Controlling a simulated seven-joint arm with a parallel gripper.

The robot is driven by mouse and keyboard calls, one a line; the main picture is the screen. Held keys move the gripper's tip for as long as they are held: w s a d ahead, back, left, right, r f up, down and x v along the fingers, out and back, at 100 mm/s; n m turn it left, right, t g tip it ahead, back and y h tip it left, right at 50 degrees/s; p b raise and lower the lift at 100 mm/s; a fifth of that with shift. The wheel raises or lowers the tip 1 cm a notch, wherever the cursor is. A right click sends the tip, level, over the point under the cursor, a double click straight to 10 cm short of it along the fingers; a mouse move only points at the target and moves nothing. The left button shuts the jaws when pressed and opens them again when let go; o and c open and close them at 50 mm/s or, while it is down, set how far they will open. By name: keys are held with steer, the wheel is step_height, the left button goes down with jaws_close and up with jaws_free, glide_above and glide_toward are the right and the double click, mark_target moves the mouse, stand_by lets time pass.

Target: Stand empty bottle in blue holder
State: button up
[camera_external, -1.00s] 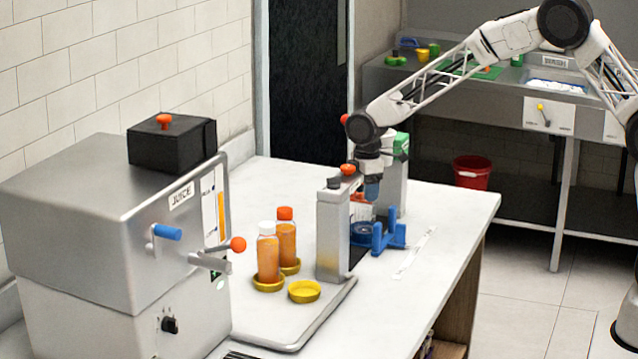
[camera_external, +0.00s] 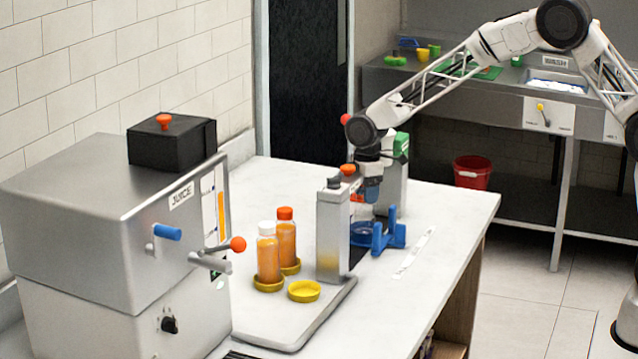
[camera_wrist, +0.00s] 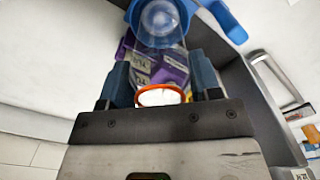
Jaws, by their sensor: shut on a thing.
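In the wrist view my gripper (camera_wrist: 160,72) has its two dark blue fingers on either side of a clear bottle with an orange rim (camera_wrist: 159,96) and a purple-and-white pattern showing between the fingers. It is shut on this bottle. The blue holder (camera_wrist: 186,8) is just beyond the fingertips, with a clear round shape within its ring. I cannot tell whether the bottle's base touches the holder. In the external view my gripper (camera_external: 370,193) points down behind the silver post, above and beside the blue holder (camera_external: 388,238). The post hides most of the bottle there.
A silver post (camera_external: 332,235) stands close in front of my gripper, and a second post with a green top (camera_external: 401,146) stands behind. Two orange-filled bottles (camera_external: 268,258) stand in yellow dishes beside an empty yellow dish (camera_external: 304,291). The juicer (camera_external: 100,220) is at left.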

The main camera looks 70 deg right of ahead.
steer(key=shift+f, duration=0.65)
stand_by(0.5)
steer(key=o, duration=1.2)
steer(key=shift+r, duration=0.15)
steer(key=shift+r, duration=3.35)
